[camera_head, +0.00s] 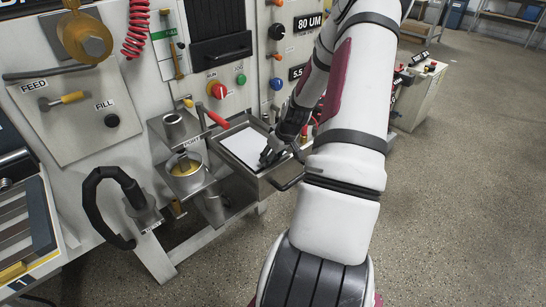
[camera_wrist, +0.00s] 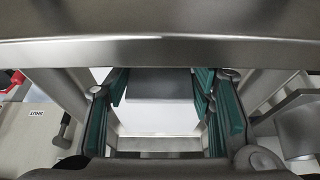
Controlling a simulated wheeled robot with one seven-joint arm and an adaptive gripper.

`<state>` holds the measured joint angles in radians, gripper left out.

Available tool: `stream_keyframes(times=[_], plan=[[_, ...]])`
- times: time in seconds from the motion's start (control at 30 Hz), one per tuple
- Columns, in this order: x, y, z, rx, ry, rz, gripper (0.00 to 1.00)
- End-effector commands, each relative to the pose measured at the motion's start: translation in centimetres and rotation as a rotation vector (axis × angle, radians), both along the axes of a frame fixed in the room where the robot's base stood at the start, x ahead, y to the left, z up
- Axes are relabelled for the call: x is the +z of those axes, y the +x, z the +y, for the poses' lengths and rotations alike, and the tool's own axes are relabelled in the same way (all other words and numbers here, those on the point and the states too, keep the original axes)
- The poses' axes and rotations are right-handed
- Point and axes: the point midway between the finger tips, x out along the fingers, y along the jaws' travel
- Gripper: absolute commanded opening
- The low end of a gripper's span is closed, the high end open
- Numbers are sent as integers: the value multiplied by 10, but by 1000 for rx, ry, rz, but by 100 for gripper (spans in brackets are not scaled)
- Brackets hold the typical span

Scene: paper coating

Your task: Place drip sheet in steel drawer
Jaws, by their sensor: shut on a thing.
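The white drip sheet (camera_head: 243,147) is inside the open steel drawer (camera_head: 270,181), which juts from the machine front. The sheet looks flat, and its near right part is hidden by my gripper (camera_head: 268,157). My gripper reaches into the drawer from the right, its fingers at the sheet. In the wrist view the gripper's teal-padded fingers (camera_wrist: 160,88) stand either side of a grey piece, with the white sheet (camera_wrist: 160,120) between and below them. The fingers are apart, shut on the sheet. A steel wall crosses close in front of the wrist camera.
A red lever (camera_head: 218,120) stands at the drawer's left back corner. Steel cups (camera_head: 185,172) sit on brackets left of the drawer. A black hose (camera_head: 92,200) loops farther left. The floor (camera_head: 450,180) right of my arm is clear.

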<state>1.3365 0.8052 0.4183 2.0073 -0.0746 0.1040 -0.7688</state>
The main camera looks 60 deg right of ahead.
Motion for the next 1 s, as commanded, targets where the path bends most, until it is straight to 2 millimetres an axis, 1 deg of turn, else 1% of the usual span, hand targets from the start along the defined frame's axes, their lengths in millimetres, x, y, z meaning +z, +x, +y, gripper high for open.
stream_keyframes(times=[0.13, 0.17, 0.2, 0.23, 0.27, 0.57, 0.67, 0.77, 1.0], plan=[[-2, 0, 0, 0, 0, 0, 21], [-2, 0, 0, -1, 0, 0, 51], [-2, 0, 0, 0, 0, 0, 60], [-2, 0, 0, -1, 0, 0, 67], [-2, 0, 0, 0, 0, 0, 69], [-1, 0, 0, 0, 0, 0, 69], [5, -2, 0, -1, -1, -1, 69], [17, -7, 0, -2, -2, -2, 69], [64, -26, 5, -3, -2, -1, 69]])
